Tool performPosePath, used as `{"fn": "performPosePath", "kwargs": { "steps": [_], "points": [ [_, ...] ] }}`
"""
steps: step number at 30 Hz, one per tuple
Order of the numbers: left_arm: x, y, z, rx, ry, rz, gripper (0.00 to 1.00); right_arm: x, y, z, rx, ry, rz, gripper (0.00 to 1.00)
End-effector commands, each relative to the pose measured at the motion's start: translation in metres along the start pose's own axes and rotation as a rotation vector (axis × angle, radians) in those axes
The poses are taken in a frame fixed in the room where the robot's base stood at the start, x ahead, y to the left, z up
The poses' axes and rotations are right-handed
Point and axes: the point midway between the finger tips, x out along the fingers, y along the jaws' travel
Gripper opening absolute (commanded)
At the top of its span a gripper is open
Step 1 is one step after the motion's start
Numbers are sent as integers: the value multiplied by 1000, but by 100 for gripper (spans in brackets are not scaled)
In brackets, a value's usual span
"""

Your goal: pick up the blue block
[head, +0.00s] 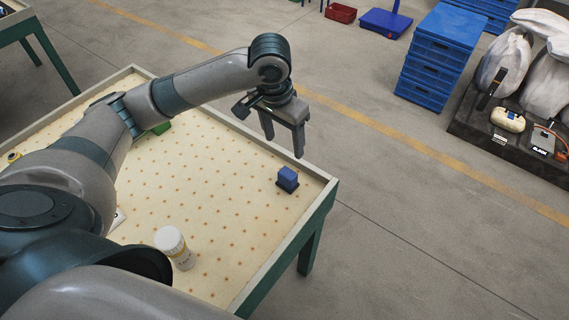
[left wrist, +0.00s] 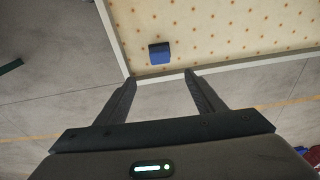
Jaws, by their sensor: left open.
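The blue block (head: 288,175) sits on the table near its right corner, with a darker lower part beneath its blue top. In the left wrist view the blue block (left wrist: 159,53) lies on the dotted surface, beyond the fingertips and roughly between them. My left gripper (head: 284,148) is open and empty, above the table's far edge, pointing down and apart from the block. Its two spread fingers also show in the left wrist view (left wrist: 160,76). My right gripper is not in view.
The table (head: 222,215) has a dotted cream top and a raised rim. A white bottle (head: 174,248) stands near the front. A green object (head: 160,128) is partly hidden behind my left arm. Around the block the surface is clear. Blue crates (head: 440,55) stand on the floor beyond.

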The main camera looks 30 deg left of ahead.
Motion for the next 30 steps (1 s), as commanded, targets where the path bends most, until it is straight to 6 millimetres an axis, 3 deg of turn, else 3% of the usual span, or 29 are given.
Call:
{"fn": "performPosePath", "kwargs": {
  "steps": [11,17,30],
  "points": [
    [0,0,0,0,0,0,62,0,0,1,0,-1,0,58],
    [10,0,0,0,-2,0,62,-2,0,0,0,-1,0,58],
    [82,0,1,-1,-5,1,62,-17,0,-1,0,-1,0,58]
  ]
}}
